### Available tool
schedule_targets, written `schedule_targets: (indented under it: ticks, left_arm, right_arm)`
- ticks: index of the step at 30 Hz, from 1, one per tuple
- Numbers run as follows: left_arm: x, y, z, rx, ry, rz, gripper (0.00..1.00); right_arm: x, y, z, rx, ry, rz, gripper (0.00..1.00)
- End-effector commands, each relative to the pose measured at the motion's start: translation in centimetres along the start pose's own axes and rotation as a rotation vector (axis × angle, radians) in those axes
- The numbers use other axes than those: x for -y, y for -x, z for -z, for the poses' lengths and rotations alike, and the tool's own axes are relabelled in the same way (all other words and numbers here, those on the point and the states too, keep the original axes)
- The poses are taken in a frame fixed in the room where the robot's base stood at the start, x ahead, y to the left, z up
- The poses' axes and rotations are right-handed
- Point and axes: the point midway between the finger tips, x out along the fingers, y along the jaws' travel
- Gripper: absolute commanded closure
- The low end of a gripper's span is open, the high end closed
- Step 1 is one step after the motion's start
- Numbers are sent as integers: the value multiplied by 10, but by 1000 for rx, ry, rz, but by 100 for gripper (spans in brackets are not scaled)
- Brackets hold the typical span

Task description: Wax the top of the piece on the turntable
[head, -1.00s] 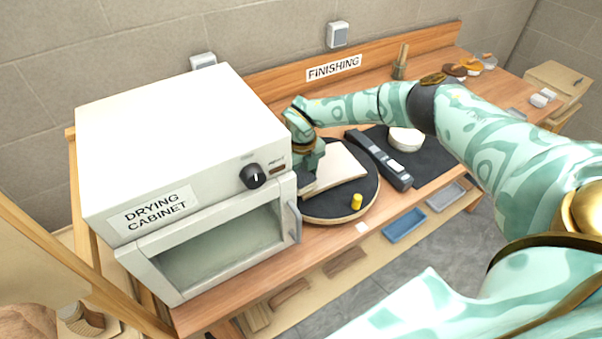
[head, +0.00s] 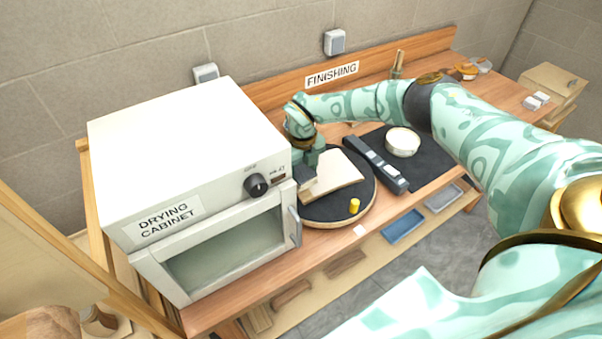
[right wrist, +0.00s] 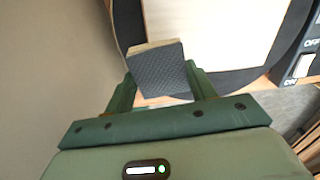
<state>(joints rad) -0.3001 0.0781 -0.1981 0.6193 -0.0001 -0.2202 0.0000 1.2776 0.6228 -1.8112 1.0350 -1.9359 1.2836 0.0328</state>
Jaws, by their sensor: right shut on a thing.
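The piece (head: 338,171), a pale, gently bent wooden sheet, lies on the round dark turntable (head: 322,212). In the right wrist view the piece (right wrist: 215,30) fills the top middle. My right gripper (head: 306,180) is over the turntable's left side, at the piece's left edge. In the right wrist view it is shut on a dark grey checked pad (right wrist: 155,72) with a pale edge, one finger on each side. The pad is beside or overlapping the piece's edge; I cannot tell whether they touch. My left gripper is out of view.
A yellow peg (head: 354,205) stands on the turntable's front. The drying cabinet (head: 190,160) is close on the left. A long dark switch box (head: 376,164) lies to the right, beside a black mat (head: 430,167) with a round white tin (head: 402,141).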

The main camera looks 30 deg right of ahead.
Motion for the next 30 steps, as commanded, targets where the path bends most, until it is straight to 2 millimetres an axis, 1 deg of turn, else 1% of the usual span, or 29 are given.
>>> schedule_targets:
  ticks: [1,3,9,12,16,30]
  left_arm:
    - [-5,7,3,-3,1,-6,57]
    - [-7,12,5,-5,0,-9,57]
    - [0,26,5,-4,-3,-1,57]
    - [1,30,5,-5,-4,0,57]
    - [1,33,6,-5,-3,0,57]
    - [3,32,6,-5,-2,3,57]
  right_arm:
    - [1,8,0,1,-1,0,63]
    - [2,15,-1,1,-1,-1,63]
    - [5,32,-2,0,-5,0,63]
    - [6,37,-2,0,-6,0,63]
    - [7,40,-2,0,-7,-1,63]
    - [7,39,-2,0,-6,0,63]
